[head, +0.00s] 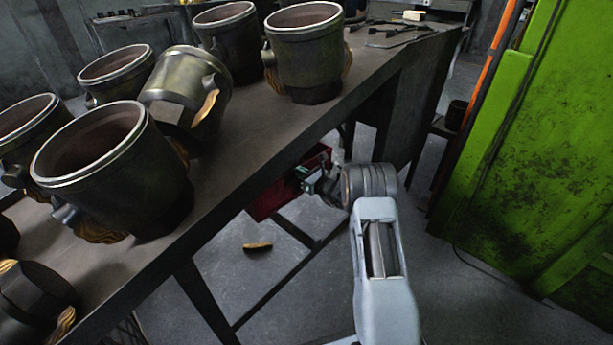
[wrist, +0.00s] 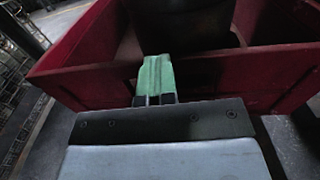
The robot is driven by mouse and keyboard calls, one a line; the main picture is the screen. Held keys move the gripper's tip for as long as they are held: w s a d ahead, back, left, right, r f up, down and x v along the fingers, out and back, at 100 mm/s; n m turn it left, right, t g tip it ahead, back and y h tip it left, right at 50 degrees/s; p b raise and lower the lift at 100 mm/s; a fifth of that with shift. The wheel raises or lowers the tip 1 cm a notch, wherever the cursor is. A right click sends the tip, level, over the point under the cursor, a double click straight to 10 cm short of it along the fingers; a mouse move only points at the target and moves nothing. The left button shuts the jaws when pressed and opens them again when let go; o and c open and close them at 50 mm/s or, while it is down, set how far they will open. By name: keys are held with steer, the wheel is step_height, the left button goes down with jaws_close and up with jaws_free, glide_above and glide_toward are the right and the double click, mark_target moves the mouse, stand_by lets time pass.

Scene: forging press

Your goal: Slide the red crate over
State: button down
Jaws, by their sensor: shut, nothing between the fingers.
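The red crate (head: 268,199) stands on the floor under the edge of the workbench in the head view, partly hidden by the bench and by my gripper. In the wrist view the crate (wrist: 95,88) fills the upper part, with its near wall across the picture and a dark round object (wrist: 190,25) inside. My gripper (head: 308,180) is low beside the crate. Its green fingers (wrist: 156,75) are shut and empty, and overlap the crate's near wall in the wrist view. I cannot tell whether they touch it.
The workbench (head: 238,122) carries several heavy metal cylinders (head: 105,165). Its legs and a low crossbar (head: 318,248) stand near my arm. A yellow-brown piece (head: 257,247) lies on the floor. A green machine (head: 550,150) stands at right. Floor between bench and machine is mostly clear.

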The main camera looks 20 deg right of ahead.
steer(key=shift+d, duration=0.2)
steer(key=shift+s, duration=0.1)
